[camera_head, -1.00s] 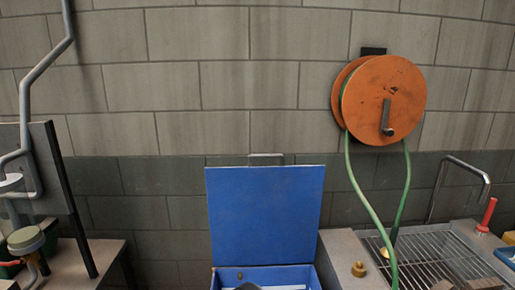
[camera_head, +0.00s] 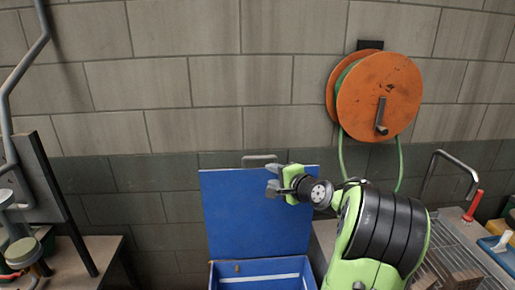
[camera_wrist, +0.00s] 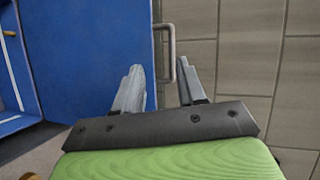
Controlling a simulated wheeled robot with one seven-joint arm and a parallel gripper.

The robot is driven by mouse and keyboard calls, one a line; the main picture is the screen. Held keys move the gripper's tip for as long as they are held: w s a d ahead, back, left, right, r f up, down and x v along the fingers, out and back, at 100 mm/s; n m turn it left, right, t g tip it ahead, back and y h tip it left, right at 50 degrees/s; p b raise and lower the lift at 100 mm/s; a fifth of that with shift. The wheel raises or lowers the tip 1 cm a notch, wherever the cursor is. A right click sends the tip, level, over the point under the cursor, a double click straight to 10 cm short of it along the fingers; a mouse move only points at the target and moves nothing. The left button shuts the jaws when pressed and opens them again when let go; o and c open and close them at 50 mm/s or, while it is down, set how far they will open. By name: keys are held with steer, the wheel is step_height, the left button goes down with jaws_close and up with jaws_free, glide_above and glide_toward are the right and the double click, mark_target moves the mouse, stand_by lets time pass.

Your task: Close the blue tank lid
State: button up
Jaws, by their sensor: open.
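The blue tank lid (camera_head: 240,218) stands raised, nearly upright, behind the blue tank (camera_head: 225,280), whose inside is open to view. A grey handle (camera_head: 259,159) sits on the lid's top edge. My gripper (camera_head: 271,180) is in front of the upper right part of the lid, just below the handle. In the wrist view, my gripper (camera_wrist: 158,85) is open, with the lid (camera_wrist: 110,45) behind its left finger. The handle (camera_wrist: 171,50) lies between and just ahead of the two fingers. I cannot tell whether a finger touches it.
An orange hose reel (camera_head: 375,95) with a green hose hangs on the brick wall at the right. A metal grate (camera_head: 465,235) with a red-handled tool (camera_head: 473,206) is at the right. A bench (camera_head: 95,255) stands at the left.

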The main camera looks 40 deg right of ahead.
mark_target(262, 158)
steer(key=s+d+r+m+h, duration=0.1)
steer(key=s+d+m, duration=0.1)
steer(key=d, duration=0.2)
steer(key=shift+t, duration=0.4)
steer(key=p+x, duration=0.1)
steer(key=x, duration=0.4)
steer(key=p+x, duration=0.1)
steer(key=x, duration=0.4)
steer(key=p+x, duration=0.2)
steer(key=x, duration=0.3)
steer(key=shift+w+a+f, duration=0.2)
steer(key=shift+w+a, duration=0.05)
steer(key=shift+w, duration=0.05)
jaws_close()
steer(key=shift+a, duration=0.1)
